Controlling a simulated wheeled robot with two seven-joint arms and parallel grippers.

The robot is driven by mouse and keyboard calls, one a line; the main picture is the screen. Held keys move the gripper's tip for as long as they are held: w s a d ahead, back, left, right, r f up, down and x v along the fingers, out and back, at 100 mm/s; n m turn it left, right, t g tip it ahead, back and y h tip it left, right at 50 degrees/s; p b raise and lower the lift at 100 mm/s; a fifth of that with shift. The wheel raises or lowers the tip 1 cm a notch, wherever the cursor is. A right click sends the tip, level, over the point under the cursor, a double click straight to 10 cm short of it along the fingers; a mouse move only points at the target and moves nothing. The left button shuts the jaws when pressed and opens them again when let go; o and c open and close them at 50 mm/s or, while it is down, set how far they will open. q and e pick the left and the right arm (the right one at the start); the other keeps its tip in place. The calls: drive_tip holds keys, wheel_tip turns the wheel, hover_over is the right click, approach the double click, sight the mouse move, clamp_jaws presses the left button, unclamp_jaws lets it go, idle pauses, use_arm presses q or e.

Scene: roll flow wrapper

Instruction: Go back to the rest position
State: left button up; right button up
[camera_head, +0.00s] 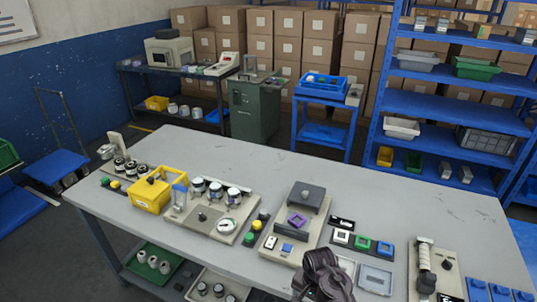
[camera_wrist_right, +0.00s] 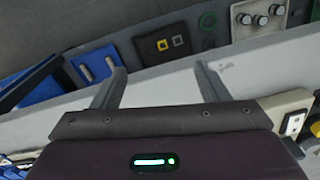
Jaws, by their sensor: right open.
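My right gripper (camera_wrist_right: 160,85) shows in the right wrist view with its two grey fingers spread apart. Nothing is between the fingers. A pale table edge and part of the floor show beyond them. In the head view a dark arm part of mine (camera_head: 322,276) rises over the front edge of the grey worktable (camera_head: 400,195), in front of the middle devices. My left gripper does not show in either view.
On the table stand a yellow bin (camera_head: 152,195), a device with jars and a gauge (camera_head: 205,215), a press-like device (camera_head: 295,220), small coloured frames (camera_head: 362,242) and a lever device (camera_head: 428,265). The table's back part is clear. Blue shelving (camera_head: 440,105) stands behind.

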drive_tip(key=s+d+f+n+b, duration=0.2)
drive_tip(key=s+f, duration=0.5)
drive_tip(key=f, duration=0.5)
drive_tip(key=s+d+f+n+b, duration=0.1)
drive_tip(key=s+d+f+n, duration=0.1)
drive_tip(key=s+f, duration=0.75)
use_arm(q)
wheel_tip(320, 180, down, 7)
drive_tip(key=b, duration=0.3)
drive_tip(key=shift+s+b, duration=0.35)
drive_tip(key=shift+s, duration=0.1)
use_arm(e)
drive_tip(key=s+d+f+n, duration=0.2)
drive_tip(key=s+d+f, duration=0.1)
drive_tip(key=s+f, duration=0.6)
drive_tip(key=s+d+f+n, duration=0.3)
drive_tip(key=s+f, duration=0.5)
drive_tip(key=s, duration=0.6)
drive_tip(key=shift+s+d+f+t, duration=0.3)
drive_tip(key=shift+d+f+t, duration=0.1)
drive_tip(key=shift+d, duration=0.3)
